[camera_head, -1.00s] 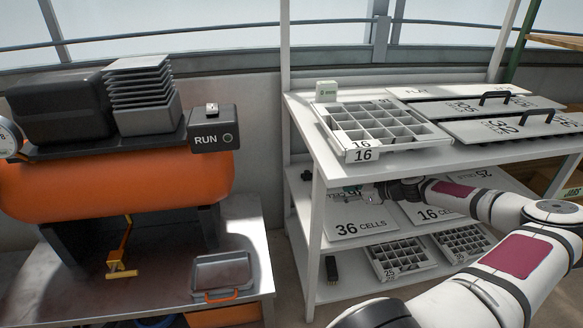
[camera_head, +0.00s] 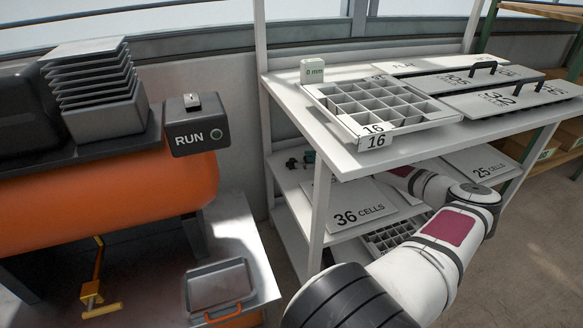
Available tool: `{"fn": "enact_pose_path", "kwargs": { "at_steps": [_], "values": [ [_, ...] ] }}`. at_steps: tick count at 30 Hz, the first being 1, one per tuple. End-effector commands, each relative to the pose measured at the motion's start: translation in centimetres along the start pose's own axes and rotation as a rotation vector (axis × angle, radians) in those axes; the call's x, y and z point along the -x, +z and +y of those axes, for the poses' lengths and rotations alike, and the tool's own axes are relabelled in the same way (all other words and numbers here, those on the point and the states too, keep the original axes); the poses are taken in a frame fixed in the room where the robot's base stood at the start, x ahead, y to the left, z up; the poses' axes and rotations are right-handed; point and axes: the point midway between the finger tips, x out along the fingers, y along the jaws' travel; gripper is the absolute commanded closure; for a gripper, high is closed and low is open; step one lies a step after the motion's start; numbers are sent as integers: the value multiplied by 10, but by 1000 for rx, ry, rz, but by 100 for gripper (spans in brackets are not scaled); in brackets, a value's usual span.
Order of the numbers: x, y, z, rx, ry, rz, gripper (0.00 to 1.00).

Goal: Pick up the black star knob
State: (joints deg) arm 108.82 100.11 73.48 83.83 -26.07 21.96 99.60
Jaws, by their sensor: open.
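No black star knob can be made out for certain. My arm reaches from the bottom of the picture to the right, then bends back left under the rack's top shelf. My gripper is hidden behind the top shelf and its tray, so its place relative to the dark object cannot be seen.
The top shelf (camera_head: 345,160) holds a 16-cell tray (camera_head: 372,140), a small pale box (camera_head: 312,71) and handled plates (camera_head: 510,97). A 36 CELLS plate (camera_head: 345,205) lies below. A white front post (camera_head: 319,215) stands before the middle shelf. An orange tank (camera_head: 120,215) is at left.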

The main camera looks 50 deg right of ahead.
Motion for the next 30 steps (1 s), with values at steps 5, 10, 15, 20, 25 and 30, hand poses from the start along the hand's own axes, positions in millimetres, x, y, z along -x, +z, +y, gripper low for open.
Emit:
{"fn": "enact_pose_path", "kwargs": {
  "at_steps": [5,10,15,20,25,30],
  "values": [
    [-10,-1,0,1,-1,0,51],
    [-33,-1,2,1,1,-1,51],
    [-53,0,2,2,0,0,51],
    [-58,1,1,-1,-2,1,51],
    [-57,2,1,0,-1,1,51],
    [-57,2,1,0,-1,1,90]
  ]
}}
